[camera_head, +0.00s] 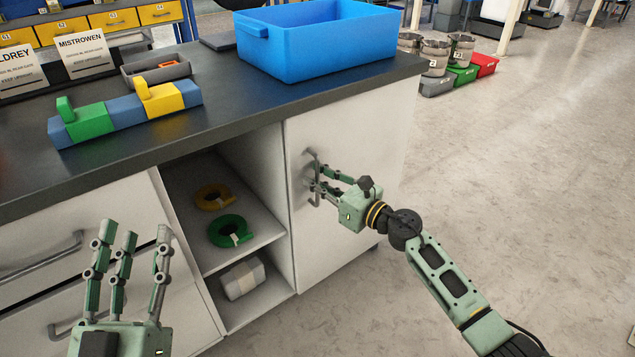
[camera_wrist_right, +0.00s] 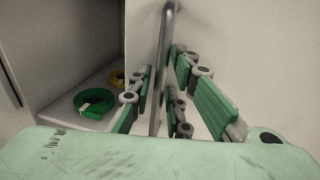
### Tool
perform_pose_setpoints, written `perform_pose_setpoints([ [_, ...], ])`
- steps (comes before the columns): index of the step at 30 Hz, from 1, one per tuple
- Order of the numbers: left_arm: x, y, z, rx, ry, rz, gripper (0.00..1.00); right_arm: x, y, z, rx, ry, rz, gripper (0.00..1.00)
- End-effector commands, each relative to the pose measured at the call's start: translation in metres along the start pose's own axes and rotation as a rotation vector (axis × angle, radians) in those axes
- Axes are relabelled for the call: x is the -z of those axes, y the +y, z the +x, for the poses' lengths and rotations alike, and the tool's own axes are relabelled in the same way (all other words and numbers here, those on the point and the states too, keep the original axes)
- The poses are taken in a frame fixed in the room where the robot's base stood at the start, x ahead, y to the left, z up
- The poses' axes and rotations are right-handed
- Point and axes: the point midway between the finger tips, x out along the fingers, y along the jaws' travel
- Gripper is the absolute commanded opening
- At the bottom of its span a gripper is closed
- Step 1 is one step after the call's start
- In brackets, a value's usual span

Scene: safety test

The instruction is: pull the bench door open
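The bench door (camera_head: 355,200) is a white panel at the right end of the bench and sits flush with the front, shut. Its upright metal handle (camera_head: 317,202) is partly covered by my fingers; in the right wrist view the handle (camera_wrist_right: 160,60) runs down between them. My right gripper (camera_head: 318,178) is at the handle, with one finger on its left and two on its right. Small gaps show beside the bar, so the fingers are around it but not closed on it. My left gripper (camera_head: 130,245) is open and empty in front of the drawers.
Open shelves left of the door hold a yellow ring (camera_head: 212,197), a green ring (camera_head: 230,231) and a pale box (camera_head: 243,277). A blue crate (camera_head: 320,45) and a coloured block assembly (camera_head: 125,112) stand on the dark worktop (camera_head: 240,125). The floor (camera_head: 500,190) to the right is clear.

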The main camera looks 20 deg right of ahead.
Motion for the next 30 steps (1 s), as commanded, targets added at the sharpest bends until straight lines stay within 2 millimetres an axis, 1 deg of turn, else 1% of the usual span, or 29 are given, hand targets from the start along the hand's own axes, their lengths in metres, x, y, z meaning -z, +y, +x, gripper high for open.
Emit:
perform_pose_setpoints([
  [8, 0.0006, 0.0002, 0.0001, 0.0, 0.004, 0.0, 0.4, -0.0001, 0.0002, 0.0015, 0.0, 0.0, 0.001, 0.16],
  [12, 0.0005, 0.0003, 0.0001, 0.0, 0.003, 0.0, 0.4, 0.0001, 0.0002, 0.0014, 0.0, 0.0, 0.001, 0.04],
  [14, 0.0004, 0.0003, 0.0002, 0.0, 0.003, 0.0, 0.4, 0.0, 0.0002, 0.0013, 0.0, 0.0, 0.001, 0.0],
  [30, 0.0, 0.0003, 0.0, 0.0, 0.003, -0.001, 0.4, 0.0004, 0.0, 0.0008, -0.001, 0.0, 0.001, 0.0],
])
